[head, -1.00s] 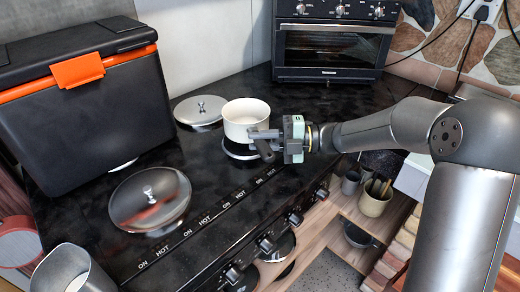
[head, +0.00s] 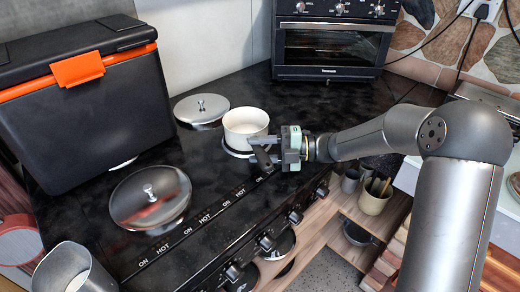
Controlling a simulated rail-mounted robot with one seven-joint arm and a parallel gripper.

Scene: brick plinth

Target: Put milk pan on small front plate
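The milk pan (head: 245,124), small, cream and white with a dark handle (head: 263,158), is upright at the middle of the black hob. It sits over the small front plate (head: 228,148), of which only a thin bright rim shows at the pan's lower left. The pan looks level and on or very near the plate; its underside is hidden. My gripper (head: 264,146) reaches in from the right at the pan's handle. Its fingers appear shut on the handle, though the far finger is hard to make out.
Round metal lids with knobs lie on the hob, one front left (head: 151,197) and one behind the pan (head: 201,109). A black and orange cool box (head: 85,115) stands left. A toaster oven (head: 330,45) stands at the back. Control knobs (head: 266,243) line the front edge.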

